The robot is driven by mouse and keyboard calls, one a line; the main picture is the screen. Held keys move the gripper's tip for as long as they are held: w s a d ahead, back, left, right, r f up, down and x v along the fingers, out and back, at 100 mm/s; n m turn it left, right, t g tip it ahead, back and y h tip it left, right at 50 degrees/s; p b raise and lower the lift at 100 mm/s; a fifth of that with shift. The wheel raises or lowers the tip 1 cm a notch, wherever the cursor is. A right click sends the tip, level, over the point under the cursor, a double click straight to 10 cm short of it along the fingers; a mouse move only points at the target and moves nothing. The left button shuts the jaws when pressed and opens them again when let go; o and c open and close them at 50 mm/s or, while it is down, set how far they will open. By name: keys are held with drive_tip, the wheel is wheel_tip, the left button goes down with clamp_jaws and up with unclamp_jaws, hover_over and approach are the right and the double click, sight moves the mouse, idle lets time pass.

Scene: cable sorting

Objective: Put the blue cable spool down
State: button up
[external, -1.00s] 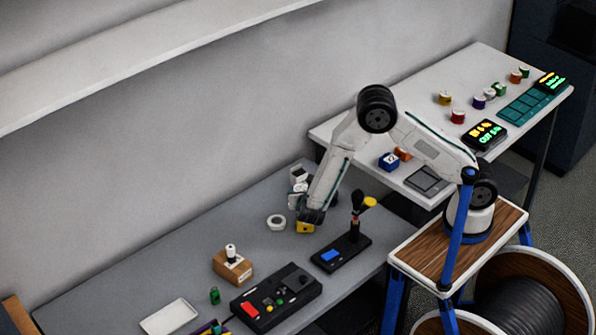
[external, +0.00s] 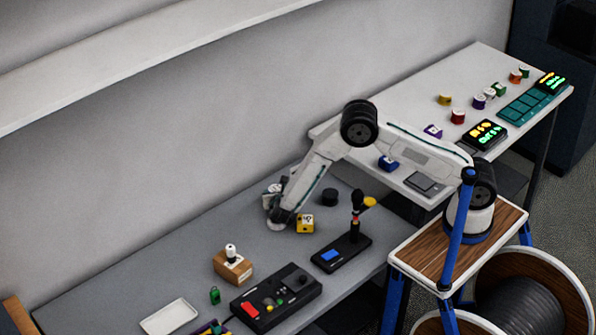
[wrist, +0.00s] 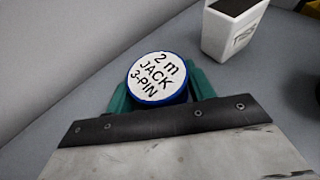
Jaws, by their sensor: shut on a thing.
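The blue cable spool (wrist: 158,80) is in the wrist view, with a round white label reading "2 m JACK 3-PIN" facing the camera. My gripper (wrist: 157,88) is shut on it, with a green finger on each side. In the external view my gripper (external: 276,222) is low over the grey table (external: 185,262), left of a yellow labelled block (external: 305,224). The spool is hidden there behind my arm. I cannot tell whether it touches the table.
In the wrist view a pale, dark-topped box (wrist: 232,30) stands at upper right. A black cylinder (external: 330,197), wooden block (external: 232,266), black control box (external: 277,297) and joystick stand (external: 342,253) are on the grey table. Free table lies left of my gripper. A wall runs behind.

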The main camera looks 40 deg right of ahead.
drive_tip(key=shift+f, duration=0.1)
drive_tip(key=o, duration=1)
drive_tip(key=shift+o, duration=0.2)
